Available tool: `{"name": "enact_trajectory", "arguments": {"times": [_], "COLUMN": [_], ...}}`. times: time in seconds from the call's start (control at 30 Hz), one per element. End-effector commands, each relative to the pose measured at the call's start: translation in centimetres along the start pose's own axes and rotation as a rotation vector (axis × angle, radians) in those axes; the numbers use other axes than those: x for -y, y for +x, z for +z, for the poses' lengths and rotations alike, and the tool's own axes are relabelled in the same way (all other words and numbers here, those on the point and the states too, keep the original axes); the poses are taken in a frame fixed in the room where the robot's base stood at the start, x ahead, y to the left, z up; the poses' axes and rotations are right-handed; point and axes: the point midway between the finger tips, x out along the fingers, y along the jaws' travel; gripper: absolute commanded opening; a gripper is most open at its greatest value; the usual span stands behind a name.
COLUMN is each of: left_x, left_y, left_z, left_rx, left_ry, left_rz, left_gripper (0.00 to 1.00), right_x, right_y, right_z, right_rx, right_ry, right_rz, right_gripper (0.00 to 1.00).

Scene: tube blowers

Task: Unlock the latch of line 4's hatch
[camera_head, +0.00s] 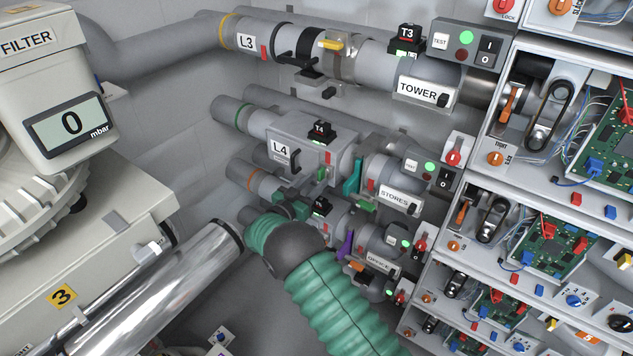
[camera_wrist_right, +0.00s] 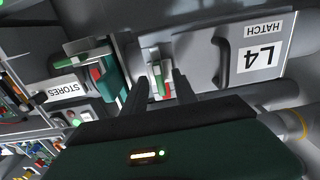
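Line 4's grey hatch (camera_head: 305,135) carries an L4 label and a dark handle. It also fills the upper right of the right wrist view (camera_wrist_right: 205,60). Its latch, a small green lever (camera_wrist_right: 157,72) beside a red mark, is at the hatch's edge; it is small in the head view (camera_head: 322,173). My right gripper (camera_wrist_right: 161,82) points at the latch, its two black fingers apart, one on each side of the lever. I cannot tell whether they touch it. In the head view the right gripper (camera_head: 311,187) is partly hidden by my green-sleeved arm. My left gripper is out of view.
A teal lever (camera_head: 353,176) and the STORES label (camera_head: 396,197) are close to the right of the hatch. Line L3 (camera_head: 247,42) runs above and another pipe with a purple lever (camera_head: 345,246) below. Shelves of circuit boards (camera_head: 610,130) stand right, a FILTER unit (camera_head: 60,80) left.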

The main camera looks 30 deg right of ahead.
Motion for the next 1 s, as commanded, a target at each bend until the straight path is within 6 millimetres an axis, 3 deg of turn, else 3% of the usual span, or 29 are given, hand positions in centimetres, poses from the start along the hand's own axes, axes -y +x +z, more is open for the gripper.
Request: {"name": "enact_trajectory", "arguments": {"times": [0.3, 0.5, 0.67, 1.0], "left_x": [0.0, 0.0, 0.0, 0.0], "left_y": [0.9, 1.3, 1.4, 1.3], "left_z": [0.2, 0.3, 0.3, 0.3], "left_rx": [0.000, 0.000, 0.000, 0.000], "left_ry": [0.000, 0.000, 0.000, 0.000], "left_rz": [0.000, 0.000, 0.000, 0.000], "left_gripper": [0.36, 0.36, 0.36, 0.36], "right_x": [0.2, 0.2, 0.1, 0.1], "right_y": [-9.1, -13.7, -15.3, -15.4], "right_z": [0.2, 0.3, 0.2, 0.2], "right_rx": [0.002, 0.002, 0.002, 0.002], "right_ry": [0.000, -0.001, -0.002, -0.002], "right_rz": [-0.006, -0.002, -0.001, 0.000], "right_gripper": [0.34, 0.34, 0.34, 0.34]}}
